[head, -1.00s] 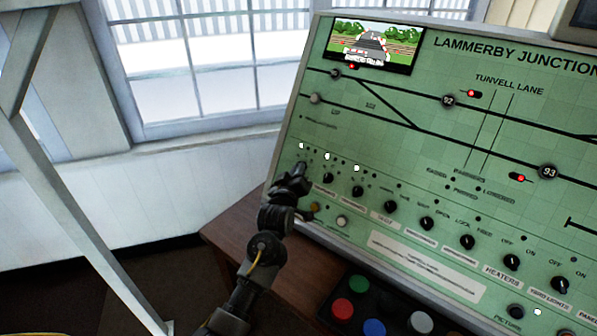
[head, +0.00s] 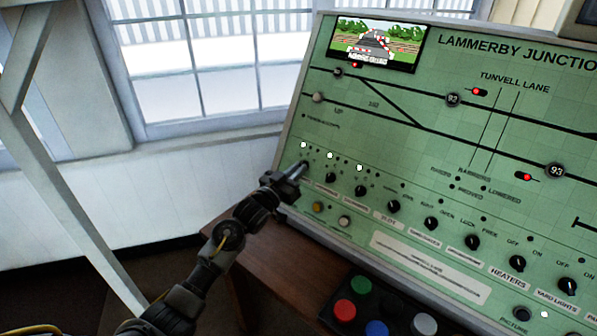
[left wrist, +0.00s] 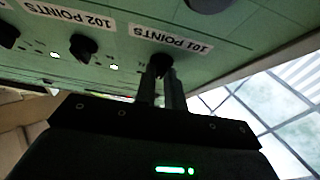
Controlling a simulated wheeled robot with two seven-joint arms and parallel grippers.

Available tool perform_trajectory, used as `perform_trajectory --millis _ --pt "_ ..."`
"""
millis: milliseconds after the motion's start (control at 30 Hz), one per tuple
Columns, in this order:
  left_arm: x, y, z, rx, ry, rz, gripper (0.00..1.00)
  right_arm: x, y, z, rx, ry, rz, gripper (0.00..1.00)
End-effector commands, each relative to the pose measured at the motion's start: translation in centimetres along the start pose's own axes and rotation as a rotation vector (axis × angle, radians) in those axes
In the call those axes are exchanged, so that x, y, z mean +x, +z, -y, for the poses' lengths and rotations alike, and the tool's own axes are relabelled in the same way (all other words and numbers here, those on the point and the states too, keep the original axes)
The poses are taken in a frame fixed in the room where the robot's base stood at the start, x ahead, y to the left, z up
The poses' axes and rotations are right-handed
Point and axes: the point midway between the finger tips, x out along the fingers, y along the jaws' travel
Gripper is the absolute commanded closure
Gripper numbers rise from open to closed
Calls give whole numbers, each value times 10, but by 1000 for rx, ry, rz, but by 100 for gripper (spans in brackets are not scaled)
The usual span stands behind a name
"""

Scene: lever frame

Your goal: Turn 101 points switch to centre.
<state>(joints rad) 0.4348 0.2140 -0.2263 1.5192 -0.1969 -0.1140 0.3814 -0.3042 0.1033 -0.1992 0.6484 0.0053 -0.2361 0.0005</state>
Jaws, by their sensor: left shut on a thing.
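The 101 points switch is a small dark knob (left wrist: 160,61) beside its white "101 POINTS" label (left wrist: 171,40) in the left wrist view. My left gripper (head: 301,168) is at the left end of the panel's lower knob row. In the left wrist view its two fingers (left wrist: 161,72) are shut on that knob. The fingers cover most of the knob, so I cannot tell which way it points. In the head view the gripper hides most of it too. My right gripper is not in view.
The 102 points knob (left wrist: 83,46) is close beside the held one. More black knobs line the green panel (head: 430,150). A yellow button (head: 318,207) and a white button (head: 344,222) sit below. A black box with coloured buttons (head: 344,311) stands in front.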

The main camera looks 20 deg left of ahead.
Motion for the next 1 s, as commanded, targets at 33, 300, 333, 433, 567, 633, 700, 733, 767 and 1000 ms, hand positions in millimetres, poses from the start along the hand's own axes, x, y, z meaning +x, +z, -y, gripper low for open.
perform_trajectory --millis 33,300,333,433,567,633,700,733,767,1000 --pt "0 1 1 10 5 3 100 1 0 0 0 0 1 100" --pt "0 1 1 29 20 3 100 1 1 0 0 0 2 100" --pt "0 1 1 29 20 3 100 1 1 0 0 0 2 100" --pt "0 1 1 28 20 3 100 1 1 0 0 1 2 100" --pt "0 1 1 28 20 3 100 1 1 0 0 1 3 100" --pt "0 1 1 28 20 3 81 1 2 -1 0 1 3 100" --pt "0 1 1 28 20 2 72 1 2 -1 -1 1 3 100" --pt "0 1 0 28 20 2 68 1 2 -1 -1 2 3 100" --pt "0 1 0 28 20 2 67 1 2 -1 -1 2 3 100" --pt "0 0 0 27 20 1 67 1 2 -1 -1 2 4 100"
